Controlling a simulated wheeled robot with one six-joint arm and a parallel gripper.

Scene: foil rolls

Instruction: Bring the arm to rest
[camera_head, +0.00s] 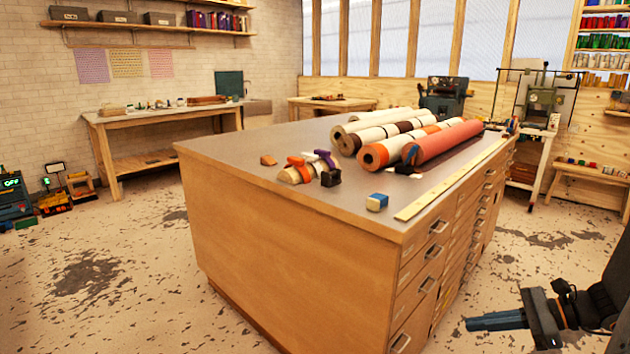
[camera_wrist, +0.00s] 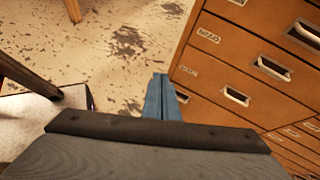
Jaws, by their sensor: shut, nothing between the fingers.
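My gripper (camera_head: 496,321) is at the lower right of the head view, low beside the drawer side of the big wooden cabinet (camera_head: 285,245). Its blue fingers are together with nothing between them, and they point left in that view. In the wrist view the shut fingers (camera_wrist: 164,98) show at the middle, over the floor and just left of the drawer fronts (camera_wrist: 250,65). I cannot tell whether the fingers touch the cabinet, but a gap shows in the head view. Part of my arm is cut off at the right edge.
Several foil rolls (camera_head: 442,142) lie on the cabinet's grey top, with a long ruler (camera_head: 450,181), a blue-and-white block (camera_head: 377,202) and small tools nearer. Drawer handles (camera_head: 433,252) stick out towards my gripper. A workbench (camera_head: 160,115) stands at the back left. Speckled floor (camera_head: 530,250) is clear right of the cabinet.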

